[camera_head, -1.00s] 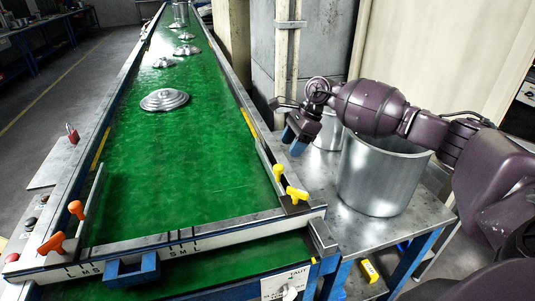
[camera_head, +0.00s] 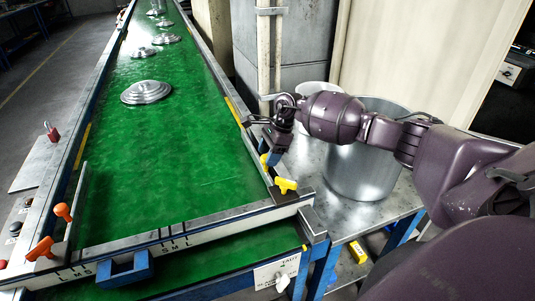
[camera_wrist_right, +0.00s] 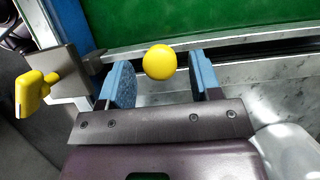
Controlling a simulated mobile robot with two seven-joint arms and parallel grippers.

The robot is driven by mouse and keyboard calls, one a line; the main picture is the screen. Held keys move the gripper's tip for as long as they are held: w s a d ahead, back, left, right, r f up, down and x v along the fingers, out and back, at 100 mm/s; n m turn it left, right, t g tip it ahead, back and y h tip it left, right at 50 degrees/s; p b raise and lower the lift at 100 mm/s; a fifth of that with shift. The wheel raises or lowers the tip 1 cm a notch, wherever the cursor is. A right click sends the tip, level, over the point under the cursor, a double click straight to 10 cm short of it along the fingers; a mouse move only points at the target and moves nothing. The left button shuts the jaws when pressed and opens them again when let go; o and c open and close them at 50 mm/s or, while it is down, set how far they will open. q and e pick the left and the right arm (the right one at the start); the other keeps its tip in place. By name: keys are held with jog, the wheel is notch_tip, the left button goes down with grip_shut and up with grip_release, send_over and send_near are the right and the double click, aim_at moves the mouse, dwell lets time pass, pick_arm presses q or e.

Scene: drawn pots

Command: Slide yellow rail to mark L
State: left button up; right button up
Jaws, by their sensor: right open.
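The yellow rail stands at the right edge of the green belt (camera_head: 150,150), with a round yellow knob (camera_head: 264,160) and a yellow clamp handle (camera_head: 286,185) at its near end. My right gripper (camera_head: 272,158) is at the knob and partly hides the rail. In the right wrist view the knob (camera_wrist_right: 159,62) sits between the tips of my open blue fingers (camera_wrist_right: 162,80), with a gap on either side. The yellow handle (camera_wrist_right: 33,92) is left of the fingers there. The S M L marks (camera_head: 175,246) are on the front crossbar, left of the rail. My left gripper is out of view.
An orange knob (camera_head: 63,211) and orange handle (camera_head: 40,248) mark the left rail. Stacked silver lids (camera_head: 147,92) lie on the belt. A large metal pot (camera_head: 360,165) stands on the side table, close beside my right arm. A blue bracket (camera_head: 122,270) hangs from the crossbar.

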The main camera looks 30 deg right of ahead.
jog(key=shift+a+f, duration=0.15)
jog(key=shift+f, duration=0.25)
grip_shut()
jog(key=w+a+b, duration=0.3)
jog(key=a+b, duration=0.1)
jog(key=a, duration=0.9)
jog(key=w+a+b, duration=0.3)
jog(key=a+b, duration=0.1)
jog(key=a, duration=0.9)
jog(key=shift+w+a, duration=0.25)
grip_release()
